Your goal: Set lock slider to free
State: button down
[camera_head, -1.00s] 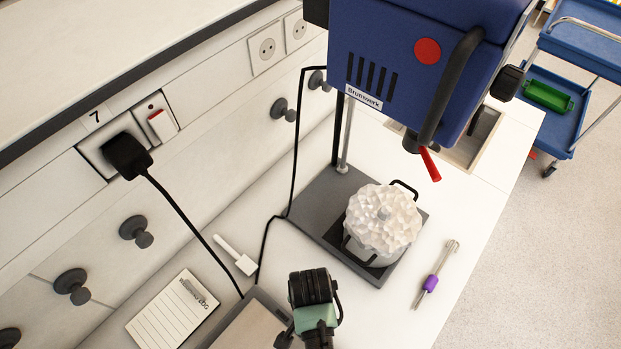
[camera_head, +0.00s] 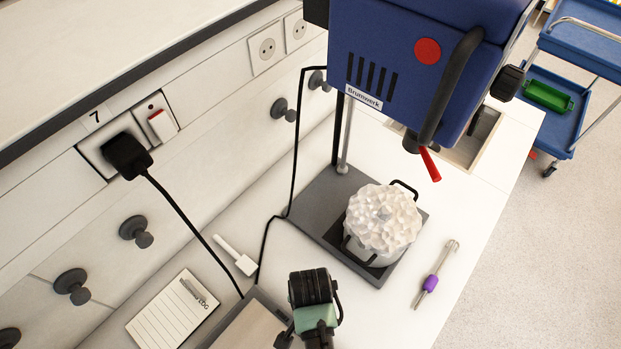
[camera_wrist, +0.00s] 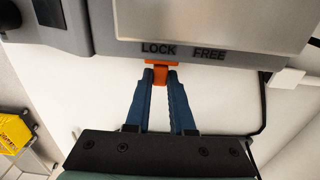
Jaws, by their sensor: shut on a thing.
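The orange lock slider (camera_wrist: 160,74) shows in the wrist view on the front lower edge of a grey device (camera_wrist: 100,28). It sits under the word LOCK; the word FREE (camera_wrist: 209,55) is to its right. My gripper (camera_wrist: 160,80) has its two blue fingers on either side of the slider's tab, shut on it. In the head view the device (camera_head: 262,297) is partly hidden at the bottom edge behind my arm's end, and the slider and fingertips are hidden there.
A white lumpy mass in a pot (camera_head: 383,222) stands under a blue machine (camera_head: 400,70). A notepad (camera_head: 172,313) lies left of the device, and a purple-handled tool (camera_head: 431,283) lies at the right. A black cable (camera_head: 197,236) runs down to the device.

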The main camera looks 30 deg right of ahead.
jog(key=shift+w+a+b, duration=0.15)
jog(key=shift+w+a, duration=0.1)
jog(key=shift+w, duration=0.45)
jog(key=shift+w+a+b, duration=0.1)
jog(key=shift+w+a, duration=0.15)
jog(key=shift+w, duration=0.5)
jog(key=shift+w+a+b, duration=0.15)
jog(key=shift+w+a, duration=0.1)
jog(key=shift+w, duration=0.45)
jog(key=c, duration=0.8)
grip_release()
jog(key=shift+o, duration=0.2)
notch_tip(320, 180, up, 13)
